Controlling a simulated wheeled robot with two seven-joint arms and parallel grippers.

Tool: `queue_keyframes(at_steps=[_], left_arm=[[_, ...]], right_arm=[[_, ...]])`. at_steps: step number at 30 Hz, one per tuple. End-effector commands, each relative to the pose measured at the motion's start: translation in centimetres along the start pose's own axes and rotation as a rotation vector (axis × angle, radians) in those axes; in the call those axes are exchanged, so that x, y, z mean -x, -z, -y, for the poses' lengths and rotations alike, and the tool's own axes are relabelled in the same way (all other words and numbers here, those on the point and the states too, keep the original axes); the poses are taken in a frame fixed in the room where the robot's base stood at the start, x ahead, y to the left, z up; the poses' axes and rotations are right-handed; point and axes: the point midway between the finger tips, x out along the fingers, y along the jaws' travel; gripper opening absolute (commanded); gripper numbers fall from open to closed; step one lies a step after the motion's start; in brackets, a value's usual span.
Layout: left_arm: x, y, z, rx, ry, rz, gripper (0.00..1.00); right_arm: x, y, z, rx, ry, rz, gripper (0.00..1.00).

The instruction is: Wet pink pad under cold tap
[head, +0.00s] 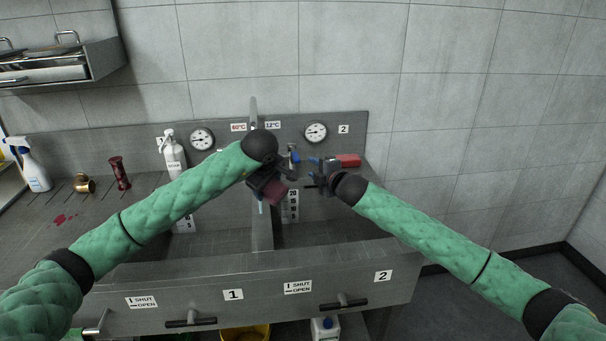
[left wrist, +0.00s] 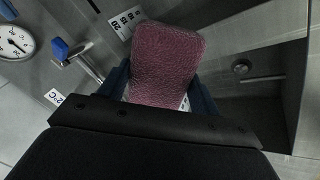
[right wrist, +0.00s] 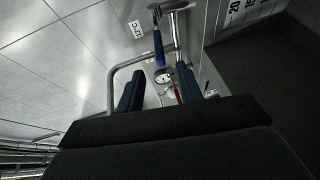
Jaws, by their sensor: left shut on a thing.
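The pink pad (head: 274,194) is held by my left gripper (head: 268,182), which is shut on it above the sink, near the divider between the basins. The pad fills the middle of the left wrist view (left wrist: 165,65). The cold tap, by the 12°C label (head: 272,125), has a blue handle (head: 295,157) just right of my left gripper; no water is visible. In the right wrist view its blue lever (right wrist: 158,48) stands beyond my right gripper (right wrist: 158,90), which is open and empty. My left arm hides part of the tap area.
Basin 2 (head: 330,232) is on the right, basin 1 on the left. A red object (head: 348,160) lies on the back right ledge. A white pump bottle (head: 173,152), red stand (head: 119,173), brass cup (head: 84,183) and spray bottle (head: 34,168) stand left. Gauges hang behind.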

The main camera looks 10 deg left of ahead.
Motion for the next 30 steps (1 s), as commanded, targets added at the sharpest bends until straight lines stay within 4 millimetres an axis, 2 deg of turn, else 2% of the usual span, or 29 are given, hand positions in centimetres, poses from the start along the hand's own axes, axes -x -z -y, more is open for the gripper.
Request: queue_keyframes(at_steps=[1, 5, 8, 11, 18, 25, 30], left_arm=[[0.0, 0.0, 0.0, 0.000, 0.000, 0.000, 0.45], [0.0, 0.0, 0.0, 0.000, 0.000, 0.000, 0.45], [0.0, 0.0, 0.0, 0.000, 0.000, 0.000, 0.45], [0.0, 0.0, 0.0, 0.000, 0.000, 0.000, 0.45], [0.0, 0.0, 0.0, 0.000, 0.000, 0.000, 0.45], [0.0, 0.0, 0.0, 0.000, 0.000, 0.000, 0.45], [0.0, 0.0, 0.0, 0.000, 0.000, 0.000, 0.45]], right_arm=[[0.0, 0.0, -0.1, 0.000, 0.000, 0.000, 0.27], [-0.1, -0.1, -1.3, 0.008, -0.011, 0.000, 0.01], [-0.5, 0.5, -3.6, 0.020, -0.033, -0.008, 0.00], [-1.1, 2.3, -6.8, 0.032, -0.065, -0.027, 0.00], [-2.8, 7.0, -16.2, 0.045, -0.160, -0.073, 0.00], [-5.1, 10.0, -25.6, 0.022, -0.238, -0.089, 0.00], [-7.5, 11.2, -32.3, -0.041, -0.249, -0.065, 0.00]])
